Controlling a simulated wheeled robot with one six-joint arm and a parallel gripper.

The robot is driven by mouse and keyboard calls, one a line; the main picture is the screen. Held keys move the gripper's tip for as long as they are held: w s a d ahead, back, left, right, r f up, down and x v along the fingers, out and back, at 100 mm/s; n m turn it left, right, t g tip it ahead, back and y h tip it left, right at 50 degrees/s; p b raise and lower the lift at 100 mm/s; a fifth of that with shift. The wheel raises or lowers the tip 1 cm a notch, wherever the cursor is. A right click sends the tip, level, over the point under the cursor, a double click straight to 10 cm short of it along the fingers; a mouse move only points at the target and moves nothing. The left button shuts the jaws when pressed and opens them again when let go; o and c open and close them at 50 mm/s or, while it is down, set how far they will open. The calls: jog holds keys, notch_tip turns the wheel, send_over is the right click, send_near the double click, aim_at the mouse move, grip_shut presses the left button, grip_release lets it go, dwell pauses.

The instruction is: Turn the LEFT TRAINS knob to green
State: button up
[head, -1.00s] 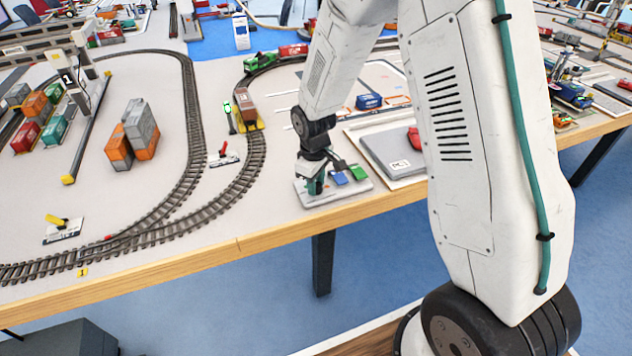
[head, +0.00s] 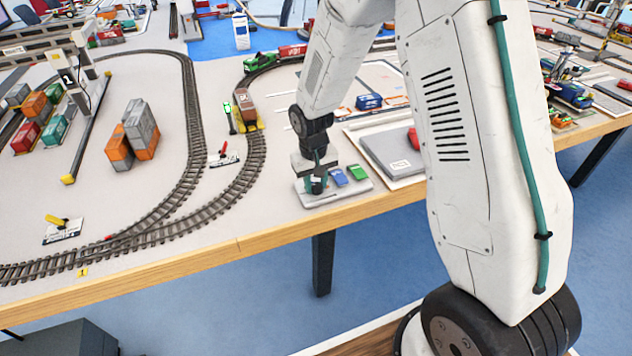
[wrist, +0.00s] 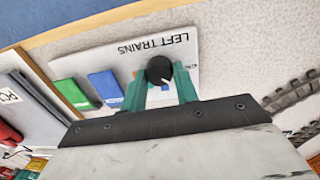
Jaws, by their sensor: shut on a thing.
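The LEFT TRAINS panel is a light plate (head: 350,194) near the front edge of the table, and its label shows in the wrist view (wrist: 167,50). Its round black knob (wrist: 159,69) has a white pointer line, which points toward the lower right in the wrist view. My gripper (wrist: 159,88) has teal fingers, one on each side of the knob, shut on it. A blue patch (wrist: 105,84) and a green patch (wrist: 77,93) lie on the plate beside the knob.
A grey box (head: 388,150) stands right of the panel. Curved train track (head: 240,185) runs to its left, with a red-handled lever (head: 223,154) beyond. The table's wooden edge (head: 250,243) is just in front.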

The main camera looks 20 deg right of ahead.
aim_at(315, 186)
jog(key=shift+m, duration=0.3)
jog(key=o, duration=1)
jog(key=shift+c, duration=0.2)
notch_tip(315, 186, up, 8)
jog(key=shift+a+f, duration=0.1)
jog(key=shift+a, duration=0.05)
